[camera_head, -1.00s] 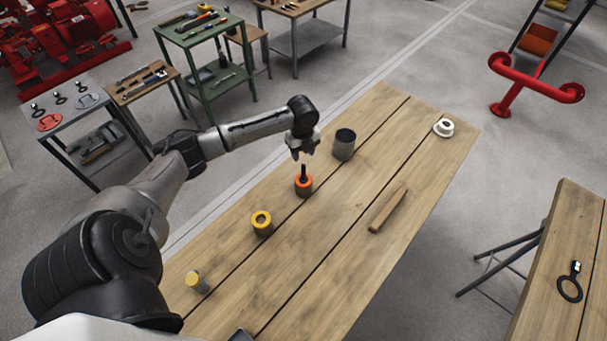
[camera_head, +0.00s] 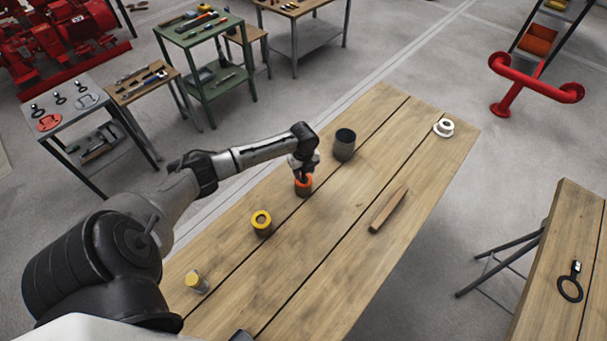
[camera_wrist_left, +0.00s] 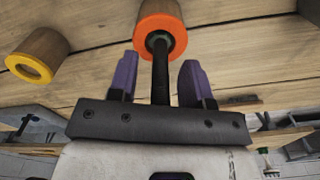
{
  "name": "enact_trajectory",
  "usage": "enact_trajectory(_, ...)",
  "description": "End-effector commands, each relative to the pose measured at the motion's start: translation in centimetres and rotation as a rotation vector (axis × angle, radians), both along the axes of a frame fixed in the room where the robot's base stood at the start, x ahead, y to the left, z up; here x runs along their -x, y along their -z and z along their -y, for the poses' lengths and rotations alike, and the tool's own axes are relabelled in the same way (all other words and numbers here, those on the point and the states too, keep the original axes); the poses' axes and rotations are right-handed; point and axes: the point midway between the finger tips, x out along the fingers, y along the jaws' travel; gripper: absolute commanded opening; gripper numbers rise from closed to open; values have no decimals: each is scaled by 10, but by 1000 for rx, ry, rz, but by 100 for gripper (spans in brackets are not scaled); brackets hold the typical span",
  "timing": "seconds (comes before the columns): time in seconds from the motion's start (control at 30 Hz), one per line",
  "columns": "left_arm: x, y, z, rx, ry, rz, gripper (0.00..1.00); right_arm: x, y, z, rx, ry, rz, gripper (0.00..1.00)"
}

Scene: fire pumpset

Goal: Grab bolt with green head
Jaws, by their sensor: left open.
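A dark bolt-like rod (camera_wrist_left: 160,72) stands up out of an orange-rimmed cup (camera_head: 303,187) on the wooden table. No green head shows on it; its near end is hidden behind the gripper's palm bar in the left wrist view. My left gripper (camera_head: 303,172) is right above this cup. Its two purple fingers (camera_wrist_left: 158,78) are open, one on each side of the rod, with gaps visible on both sides. The orange rim also shows in the left wrist view (camera_wrist_left: 172,38). My right gripper is not in view.
A yellow-rimmed cup (camera_head: 262,223) and a small yellow-topped piece (camera_head: 197,282) stand nearer on the table. A dark grey cup (camera_head: 344,145) is just beyond the gripper. A wooden bar (camera_head: 388,210) and a white ring part (camera_head: 443,128) lie to the right.

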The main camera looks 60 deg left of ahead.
Motion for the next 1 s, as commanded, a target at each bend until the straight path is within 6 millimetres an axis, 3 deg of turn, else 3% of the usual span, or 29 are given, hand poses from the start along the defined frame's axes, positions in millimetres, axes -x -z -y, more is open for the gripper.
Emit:
enact_trajectory(0.23,0,1,0,0,0,0,44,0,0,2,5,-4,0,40)
enact_trajectory(0.7,0,0,0,0,0,0,0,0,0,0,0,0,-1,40)
enact_trajectory(1.0,0,0,0,0,0,1,0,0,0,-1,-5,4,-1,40)
